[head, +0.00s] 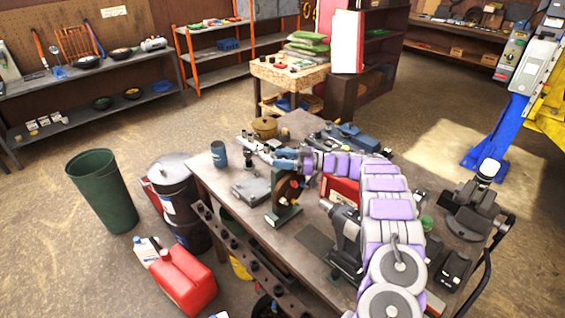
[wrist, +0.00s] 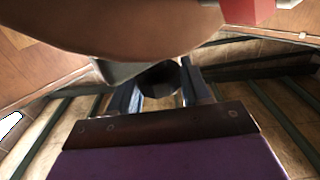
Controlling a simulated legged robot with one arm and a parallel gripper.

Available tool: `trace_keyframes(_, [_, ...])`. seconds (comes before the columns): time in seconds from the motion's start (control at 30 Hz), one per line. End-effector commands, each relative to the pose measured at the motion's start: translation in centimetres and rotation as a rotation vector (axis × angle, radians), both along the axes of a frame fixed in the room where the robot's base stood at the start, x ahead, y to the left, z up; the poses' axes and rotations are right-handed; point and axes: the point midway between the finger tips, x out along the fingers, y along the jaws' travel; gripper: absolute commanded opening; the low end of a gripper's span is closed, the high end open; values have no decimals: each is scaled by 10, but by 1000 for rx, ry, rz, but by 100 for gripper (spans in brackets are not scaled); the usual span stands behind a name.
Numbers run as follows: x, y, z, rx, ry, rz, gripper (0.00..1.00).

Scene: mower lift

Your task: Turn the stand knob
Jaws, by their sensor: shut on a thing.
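A green stand (head: 285,212) with a round brown and dark part (head: 288,190) stands upright on the workbench. My gripper (head: 290,162) reaches in from the right, at the top of the stand. In the wrist view my gripper (wrist: 160,95) has its two bluish fingers on either side of a dark rounded knob (wrist: 160,77) and is shut on it. A large brown curved surface (wrist: 110,25) fills the top of the wrist view, close above the fingers. In the head view the knob is hidden or too small to tell from the gripper.
The workbench (head: 312,240) is crowded with tools, a grey metal block (head: 250,188), a blue cup (head: 219,154) and a red box (head: 340,190). A bench vise (head: 345,235) stands near my arm. A green bin (head: 102,190) and red can (head: 182,280) are on the floor.

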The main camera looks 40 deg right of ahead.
Motion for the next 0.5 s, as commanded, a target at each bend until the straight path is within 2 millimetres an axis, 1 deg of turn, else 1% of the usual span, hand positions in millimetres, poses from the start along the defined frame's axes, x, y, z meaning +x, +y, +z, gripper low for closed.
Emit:
trace_keyframes(0.13, [1, -2, 4, -2, -12, 48, 17])
trace_keyframes(0.5, [-1, -5, 0, -5, 2, 96, 17])
